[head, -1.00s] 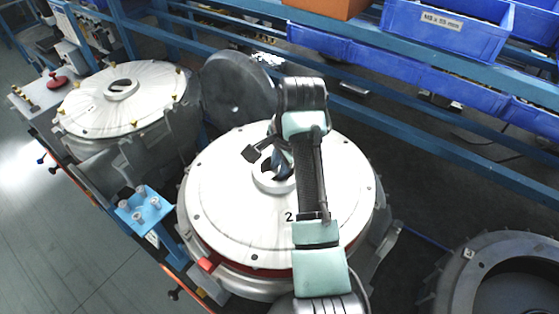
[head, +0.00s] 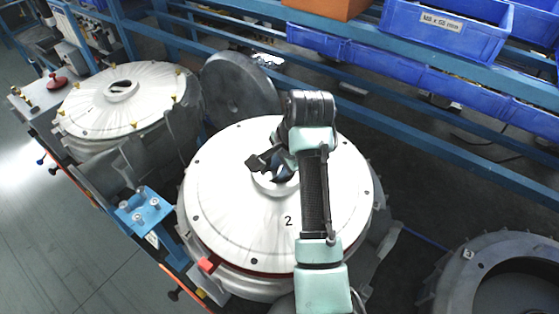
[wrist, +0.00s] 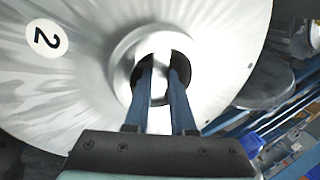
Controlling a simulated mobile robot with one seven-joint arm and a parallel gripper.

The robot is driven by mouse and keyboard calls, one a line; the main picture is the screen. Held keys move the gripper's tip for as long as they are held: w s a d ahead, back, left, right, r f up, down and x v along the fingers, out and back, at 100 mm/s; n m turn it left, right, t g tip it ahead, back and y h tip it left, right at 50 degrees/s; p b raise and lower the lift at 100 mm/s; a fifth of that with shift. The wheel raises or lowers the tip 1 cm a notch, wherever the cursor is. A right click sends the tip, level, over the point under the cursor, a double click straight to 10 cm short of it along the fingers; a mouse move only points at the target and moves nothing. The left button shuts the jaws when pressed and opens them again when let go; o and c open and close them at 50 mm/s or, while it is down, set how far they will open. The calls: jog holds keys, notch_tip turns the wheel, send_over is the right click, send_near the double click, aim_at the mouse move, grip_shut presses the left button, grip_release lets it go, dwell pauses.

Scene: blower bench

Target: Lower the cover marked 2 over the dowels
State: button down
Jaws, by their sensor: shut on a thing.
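The cover marked 2 (head: 235,210) is a broad white disc with a raised central collar. It sits over or just above a grey round housing (head: 255,287) in the middle of the head view. A reddish strip shows under its front edge; I cannot tell whether the cover touches the housing. My gripper (head: 277,168) is at the collar. The dowels under this cover are hidden.
A similar white cover (head: 95,100) with several yellow pins around it stands at the left. A blue block (head: 147,213) with several grey pins is beside the front left. A dark disc (head: 240,85) leans behind. A dark ring housing (head: 455,275) is at the right. Blue bins (head: 445,35) are behind.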

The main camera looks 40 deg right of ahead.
jog(key=shift+w+f, duration=0.1)
jog(key=shift+f, duration=0.9)
dwell(3.1)
